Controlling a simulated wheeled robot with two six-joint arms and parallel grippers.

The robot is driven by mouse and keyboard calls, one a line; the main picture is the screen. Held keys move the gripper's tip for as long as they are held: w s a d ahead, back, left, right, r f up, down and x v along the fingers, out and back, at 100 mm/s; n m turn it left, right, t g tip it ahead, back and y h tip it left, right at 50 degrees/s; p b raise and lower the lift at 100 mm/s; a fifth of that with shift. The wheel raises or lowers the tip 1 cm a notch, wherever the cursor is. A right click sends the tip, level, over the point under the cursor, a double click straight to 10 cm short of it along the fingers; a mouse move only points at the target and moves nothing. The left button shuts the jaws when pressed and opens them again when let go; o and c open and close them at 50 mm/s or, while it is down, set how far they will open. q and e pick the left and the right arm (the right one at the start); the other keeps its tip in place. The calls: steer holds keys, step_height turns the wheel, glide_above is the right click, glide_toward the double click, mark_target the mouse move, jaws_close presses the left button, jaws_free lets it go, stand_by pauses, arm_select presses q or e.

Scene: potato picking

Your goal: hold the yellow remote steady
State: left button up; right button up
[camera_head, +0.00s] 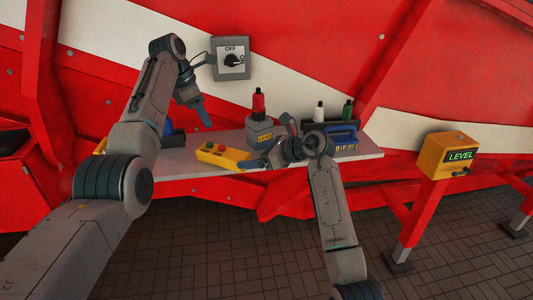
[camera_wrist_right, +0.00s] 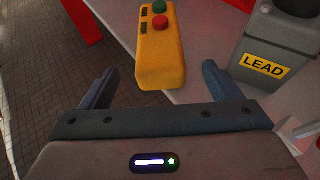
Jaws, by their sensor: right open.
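The yellow remote (camera_head: 228,157) lies on the grey shelf (camera_head: 185,163), left of the LEAD box. In the right wrist view the yellow remote (camera_wrist_right: 162,58) has a red and a green button at its far end. Its near end points at my right gripper (camera_wrist_right: 160,75), whose fingers are spread apart, one to each side of that end. No contact shows. In the head view my right gripper (camera_head: 262,160) is just right of the remote, partly hidden by its own wrist. My left gripper (camera_head: 203,112) hangs above the shelf, below the OFF/ON switch; its finger gap is unclear.
A blue-handled brush (camera_head: 342,130) lies further right. The OFF/ON switch (camera_head: 231,73) is on the red wall. A yellow LEVEL box (camera_head: 447,155) stands at the far right.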

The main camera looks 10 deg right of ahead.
mark_target(242, 156)
steer(key=x, duration=0.5)
steer(key=shift+w+a+f, duration=0.15)
steer(key=shift+w+a, duration=0.1)
steer(key=shift+a, duration=0.1)
steer(key=shift+c, duration=0.3)
steer(key=c, duration=1.1)
arm_select(q)
jaws_close()
arm_select(e)
steer(key=shift+c, duration=0.3)
